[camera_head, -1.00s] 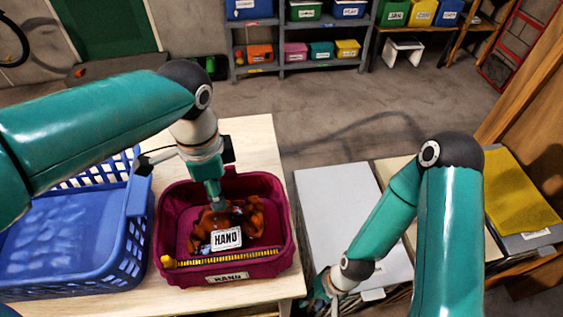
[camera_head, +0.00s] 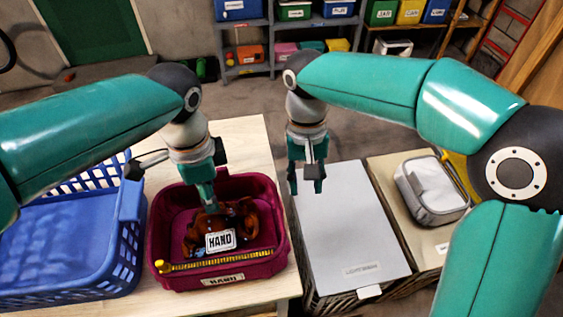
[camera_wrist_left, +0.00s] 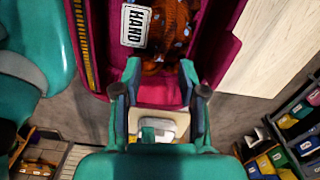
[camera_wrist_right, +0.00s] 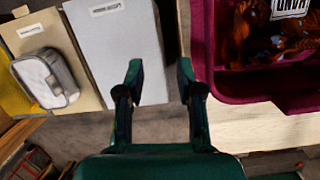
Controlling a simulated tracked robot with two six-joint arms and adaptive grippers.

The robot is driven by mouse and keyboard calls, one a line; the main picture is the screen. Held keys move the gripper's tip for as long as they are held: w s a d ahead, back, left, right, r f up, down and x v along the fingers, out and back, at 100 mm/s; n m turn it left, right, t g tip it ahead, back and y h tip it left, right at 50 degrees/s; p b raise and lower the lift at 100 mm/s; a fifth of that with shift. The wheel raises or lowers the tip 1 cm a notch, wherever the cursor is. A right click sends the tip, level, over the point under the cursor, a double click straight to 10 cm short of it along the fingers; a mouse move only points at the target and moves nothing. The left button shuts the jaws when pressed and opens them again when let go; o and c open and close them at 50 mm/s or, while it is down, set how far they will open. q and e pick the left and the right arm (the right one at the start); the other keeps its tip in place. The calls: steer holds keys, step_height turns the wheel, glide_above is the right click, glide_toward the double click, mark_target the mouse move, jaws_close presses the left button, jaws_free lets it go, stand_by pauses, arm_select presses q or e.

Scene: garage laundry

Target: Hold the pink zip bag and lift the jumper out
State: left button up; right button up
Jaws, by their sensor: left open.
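The pink zip bag (camera_head: 276,252) is an open magenta container on the wooden table, with a yellow toothed strip along its near side and a label on its front. It also shows in the left wrist view (camera_wrist_left: 232,14). The brown-orange patterned jumper (camera_head: 252,222) lies crumpled inside, with a white HAND label (camera_head: 220,241) on it. My left gripper (camera_head: 206,205) is open over the bag, close to the jumper; contact cannot be told. My right gripper (camera_head: 306,188) is open and empty, right of the bag, above the grey-white lid.
A blue laundry basket (camera_head: 122,255) stands against the bag's left side. A grey-white lidded box (camera_head: 345,225) stands right of the table, then a beige one with a grey pouch (camera_head: 432,188) on it. Shelves of coloured bins (camera_head: 240,10) line the back.

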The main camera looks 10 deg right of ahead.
mark_target(278, 213)
steer(key=a+r+n+t, duration=0.1)
steer(key=a+r+t, duration=0.1)
steer(key=a+r, duration=0.4)
steer(key=shift+y, duration=0.3)
steer(key=f, duration=1.5)
steer(key=shift+s+f, duration=0.3)
steer(key=shift+s, duration=0.05)
steer(key=shift+c, duration=0.3)
steer(key=shift+n, duration=0.3)
jaws_close()
